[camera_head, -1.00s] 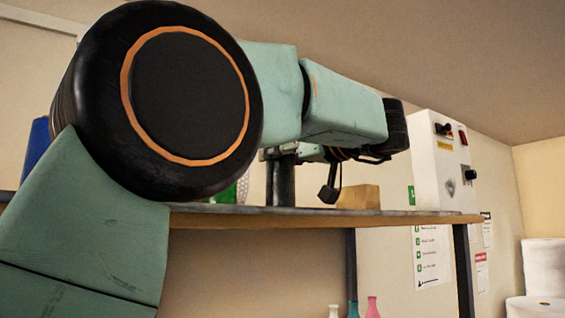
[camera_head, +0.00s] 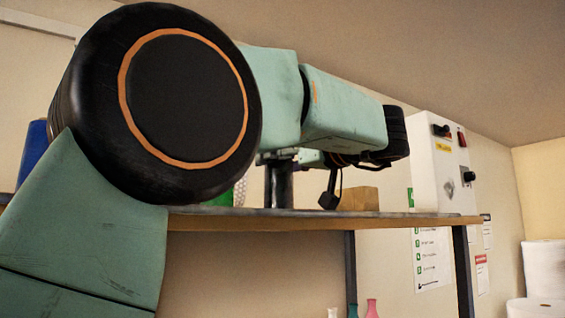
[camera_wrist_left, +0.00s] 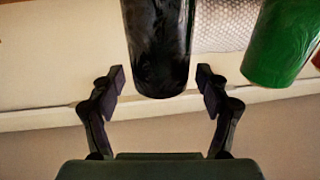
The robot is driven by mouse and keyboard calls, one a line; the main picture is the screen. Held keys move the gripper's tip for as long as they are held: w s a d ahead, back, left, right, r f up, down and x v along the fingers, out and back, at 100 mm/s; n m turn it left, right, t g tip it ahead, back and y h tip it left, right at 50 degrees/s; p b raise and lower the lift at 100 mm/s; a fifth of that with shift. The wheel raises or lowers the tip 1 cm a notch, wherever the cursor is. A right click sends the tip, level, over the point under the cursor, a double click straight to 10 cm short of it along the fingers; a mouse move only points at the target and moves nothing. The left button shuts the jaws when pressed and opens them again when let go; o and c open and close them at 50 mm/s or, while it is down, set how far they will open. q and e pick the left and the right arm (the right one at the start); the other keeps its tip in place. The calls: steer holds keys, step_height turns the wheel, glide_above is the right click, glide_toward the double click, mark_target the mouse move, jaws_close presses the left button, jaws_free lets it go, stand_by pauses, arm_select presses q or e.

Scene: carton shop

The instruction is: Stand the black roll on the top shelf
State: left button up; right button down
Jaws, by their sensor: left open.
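The black roll (camera_head: 279,187) stands upright on the top shelf (camera_head: 330,223), partly hidden by my arm above it. In the left wrist view the black roll (camera_wrist_left: 158,45) shows its lower-picture end between the two fingertips, with a gap on each side. My left gripper (camera_wrist_left: 160,82) is open and holds nothing. In the head view the left gripper (camera_head: 329,200) hangs down just right of the roll, low over the shelf. My right gripper is in neither view.
A green roll (camera_wrist_left: 285,42) and a bubble-wrap roll (camera_wrist_left: 221,25) are beside the black one. A blue item (camera_head: 33,150), a brown box (camera_head: 359,199) and a white control box (camera_head: 436,165) are around the shelf. Bottles (camera_head: 371,309) show below it.

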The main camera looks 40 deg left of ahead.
arm_select(q)
steer(key=s+d+b, duration=0.1)
steer(key=d, duration=1)
steer(key=shift+s+d, duration=0.15)
steer(key=shift+s, duration=0.2)
steer(key=shift+s, duration=0.15)
steer(key=shift+d+r, duration=0.1)
steer(key=shift+d, duration=0.2)
